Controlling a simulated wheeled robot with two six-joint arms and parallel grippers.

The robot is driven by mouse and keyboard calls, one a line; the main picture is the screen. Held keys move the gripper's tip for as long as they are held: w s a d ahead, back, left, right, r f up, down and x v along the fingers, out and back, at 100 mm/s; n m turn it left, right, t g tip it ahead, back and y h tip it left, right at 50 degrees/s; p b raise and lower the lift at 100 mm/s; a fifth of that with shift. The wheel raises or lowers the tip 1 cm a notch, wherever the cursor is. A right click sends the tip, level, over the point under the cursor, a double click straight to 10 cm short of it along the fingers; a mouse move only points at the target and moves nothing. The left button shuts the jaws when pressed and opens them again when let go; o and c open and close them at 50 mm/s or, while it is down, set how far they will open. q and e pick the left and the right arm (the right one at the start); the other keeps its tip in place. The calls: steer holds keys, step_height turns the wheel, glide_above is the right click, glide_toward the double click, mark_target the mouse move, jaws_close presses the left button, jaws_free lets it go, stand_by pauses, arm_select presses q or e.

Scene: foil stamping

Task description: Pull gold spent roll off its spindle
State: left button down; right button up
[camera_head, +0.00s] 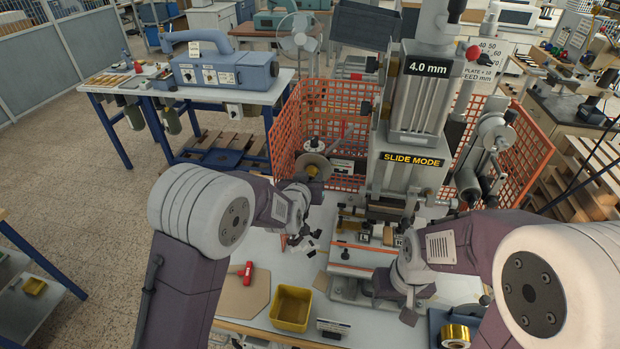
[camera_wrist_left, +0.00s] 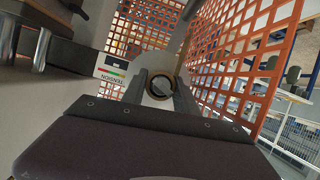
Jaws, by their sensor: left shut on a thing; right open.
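The gold spent roll (camera_head: 312,170) sits at the pale round disc on the left side of the stamping machine. In the left wrist view it shows as a small brown-gold ring (camera_wrist_left: 161,86) with a dark centre, in front of a pale plate. My left gripper (camera_head: 306,181) is at the roll, its two fingers (camera_wrist_left: 160,92) closed on either side of the ring. The spindle itself is mostly hidden; I cannot tell how far the roll sits on it. My right gripper (camera_head: 409,312) is open and empty over the front of the machine's table.
A full gold roll (camera_head: 455,334) lies at the front right. A yellow bin (camera_head: 291,307) and a red tool (camera_head: 246,272) lie on the table left of the machine. Orange mesh guards (camera_head: 345,104) stand behind the roll. The stamping head (camera_head: 408,165) is close on the right.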

arm_select(q)
steer(key=shift+w, duration=0.1)
stand_by(0.3)
steer(key=shift+s+a+b, duration=0.2)
steer(key=shift+s+b, duration=0.3)
steer(key=shift+s, duration=0.95)
steer(key=s+a+b, duration=0.1)
steer(key=s, duration=0.7)
steer(key=shift+a, duration=0.35)
